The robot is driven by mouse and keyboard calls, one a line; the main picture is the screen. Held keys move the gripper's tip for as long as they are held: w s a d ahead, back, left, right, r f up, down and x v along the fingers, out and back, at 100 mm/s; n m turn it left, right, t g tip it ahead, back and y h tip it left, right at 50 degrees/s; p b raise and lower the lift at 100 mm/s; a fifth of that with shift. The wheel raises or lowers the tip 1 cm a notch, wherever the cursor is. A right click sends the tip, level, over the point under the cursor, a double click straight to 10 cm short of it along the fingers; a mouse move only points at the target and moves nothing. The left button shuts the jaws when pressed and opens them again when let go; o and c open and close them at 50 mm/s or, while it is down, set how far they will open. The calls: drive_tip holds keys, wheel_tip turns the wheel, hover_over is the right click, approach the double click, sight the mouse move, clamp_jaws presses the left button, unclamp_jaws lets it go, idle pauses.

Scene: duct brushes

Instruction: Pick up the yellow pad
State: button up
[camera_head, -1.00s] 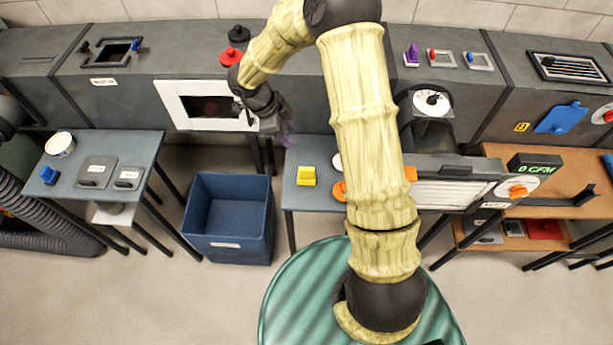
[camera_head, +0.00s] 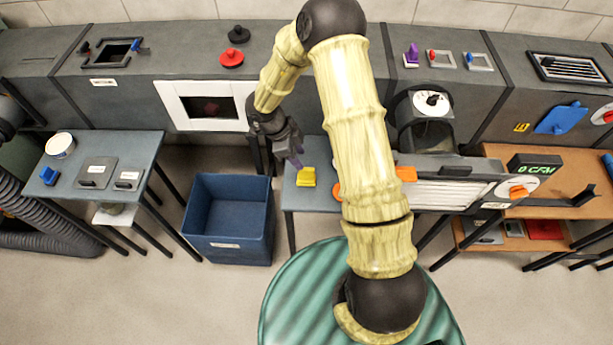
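The yellow pad (camera_head: 306,178) is a small yellow block with a raised part. It rests on the small grey table (camera_head: 320,203) in the middle of the view.
A blue bin (camera_head: 228,248) stands on the floor left of the table. A long grey duct with a white-framed opening (camera_head: 207,106) runs behind. An orange piece (camera_head: 406,173) lies right of my arm. A left table (camera_head: 100,153) holds a tub (camera_head: 60,145) and plates.

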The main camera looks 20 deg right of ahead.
sight(306, 169)
drive_tip(key=shift+x, duration=2.05)
drive_tip(key=shift+x, duration=2.6)
drive_tip(key=shift+a, duration=0.1)
clamp_jaws()
